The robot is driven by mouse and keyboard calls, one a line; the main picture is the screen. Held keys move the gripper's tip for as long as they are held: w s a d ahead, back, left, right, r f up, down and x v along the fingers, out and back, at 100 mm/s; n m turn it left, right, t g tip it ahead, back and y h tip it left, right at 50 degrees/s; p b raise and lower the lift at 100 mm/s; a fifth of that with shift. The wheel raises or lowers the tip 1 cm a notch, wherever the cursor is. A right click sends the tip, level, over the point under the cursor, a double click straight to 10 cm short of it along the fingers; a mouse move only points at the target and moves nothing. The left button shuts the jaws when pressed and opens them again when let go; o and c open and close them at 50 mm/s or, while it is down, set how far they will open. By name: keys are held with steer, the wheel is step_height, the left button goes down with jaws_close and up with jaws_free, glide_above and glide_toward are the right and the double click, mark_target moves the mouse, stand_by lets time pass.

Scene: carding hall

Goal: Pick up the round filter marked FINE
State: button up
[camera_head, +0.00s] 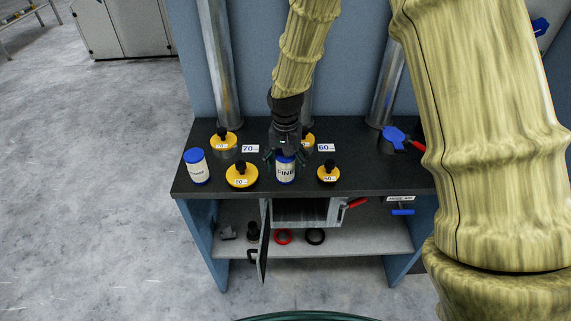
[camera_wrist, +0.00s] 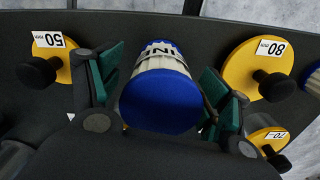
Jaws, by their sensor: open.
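The round filter marked FINE (camera_head: 286,172) stands upright on the dark bench top, a white cylinder with blue ends. In the wrist view its blue cap (camera_wrist: 158,101) faces the camera, and part of its lettering shows on the pale side. My gripper (camera_head: 285,156) is above and around the top of this filter. Its green-padded fingers are spread to either side of it in the wrist view (camera_wrist: 160,85), with a gap at the right finger. Whether the left finger touches is unclear. A second blue-capped white filter (camera_head: 197,168) stands at the bench's left end, its label too small to read.
Yellow discs with black knobs stand close by: one marked 80 (camera_head: 242,176) to the left, one marked 50 (camera_head: 328,173) to the right, others behind. A blue valve with red handle (camera_head: 398,138) is at the back right. An open cabinet door (camera_head: 263,240) hangs below the bench.

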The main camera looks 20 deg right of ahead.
steer(key=shift+c, duration=0.2)
steer(key=c, duration=1.1)
steer(key=shift+r, duration=0.1)
